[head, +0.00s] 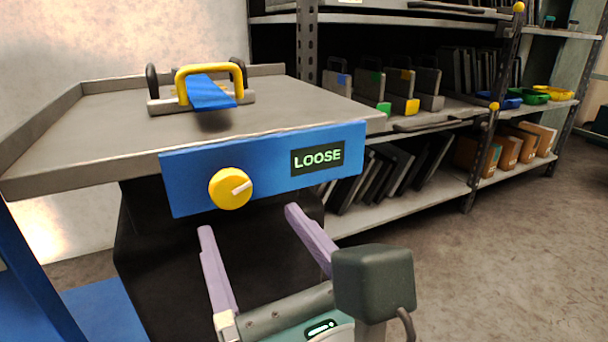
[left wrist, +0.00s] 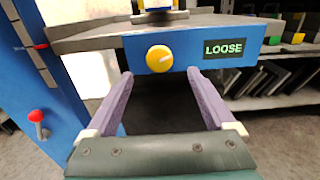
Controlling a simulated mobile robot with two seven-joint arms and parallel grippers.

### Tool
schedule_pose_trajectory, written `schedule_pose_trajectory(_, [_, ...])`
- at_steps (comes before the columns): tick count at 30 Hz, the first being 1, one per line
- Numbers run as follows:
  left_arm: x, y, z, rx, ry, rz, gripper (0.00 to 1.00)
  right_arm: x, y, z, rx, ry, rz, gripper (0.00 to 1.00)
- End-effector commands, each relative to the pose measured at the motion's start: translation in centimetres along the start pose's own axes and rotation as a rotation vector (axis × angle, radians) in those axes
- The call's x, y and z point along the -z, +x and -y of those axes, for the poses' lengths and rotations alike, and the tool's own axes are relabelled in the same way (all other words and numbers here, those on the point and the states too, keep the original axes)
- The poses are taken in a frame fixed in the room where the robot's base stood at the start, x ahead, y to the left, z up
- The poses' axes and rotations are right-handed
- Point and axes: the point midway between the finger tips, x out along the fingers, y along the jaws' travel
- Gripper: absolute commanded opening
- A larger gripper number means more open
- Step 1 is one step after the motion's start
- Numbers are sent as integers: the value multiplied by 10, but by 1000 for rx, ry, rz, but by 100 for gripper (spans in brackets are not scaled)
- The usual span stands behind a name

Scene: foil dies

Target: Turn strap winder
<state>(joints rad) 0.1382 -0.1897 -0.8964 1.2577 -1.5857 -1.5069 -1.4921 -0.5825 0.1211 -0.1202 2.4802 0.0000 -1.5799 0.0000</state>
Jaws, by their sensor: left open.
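The strap winder knob is a round yellow dial (head: 231,188) with a pale pointer bar, set on a blue panel (head: 270,183). The bar points to the right and slightly up. A dark display (head: 317,158) on the panel reads LOOSE in green. The knob also shows in the left wrist view (left wrist: 159,58). My left gripper (head: 250,219) is open and empty, its two lilac fingers apart, below and in front of the knob without touching it. In the left wrist view the fingers (left wrist: 159,75) point toward the panel. My right gripper is in neither view.
A grey tray table (head: 110,120) above the panel bears a yellow handle (head: 210,69) with a blue strap (head: 210,92). Shelves (head: 440,118) with dark plates and boxes stand at the right. A blue post with a red-knobbed lever (left wrist: 37,116) stands at left. Floor at right is clear.

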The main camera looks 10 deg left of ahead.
Motion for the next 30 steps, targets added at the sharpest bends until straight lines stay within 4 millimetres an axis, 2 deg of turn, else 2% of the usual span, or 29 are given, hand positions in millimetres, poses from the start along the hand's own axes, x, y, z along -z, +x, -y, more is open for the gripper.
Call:
schedule_pose_trajectory(6, [3, 44, 0, 0, -1, 3, 88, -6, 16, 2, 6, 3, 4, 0])
schedule_pose_trajectory(12, [2, 73, 0, 0, 0, 0, 88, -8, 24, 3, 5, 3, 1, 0])
schedule_pose_trajectory(16, [1, 82, 0, 2, 0, -1, 88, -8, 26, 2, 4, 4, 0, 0])
schedule_pose_trajectory(24, [0, 83, 0, 2, 1, -2, 88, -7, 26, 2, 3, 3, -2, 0])
schedule_pose_trajectory(30, [0, 83, 0, 2, 1, -2, 66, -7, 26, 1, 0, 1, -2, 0])
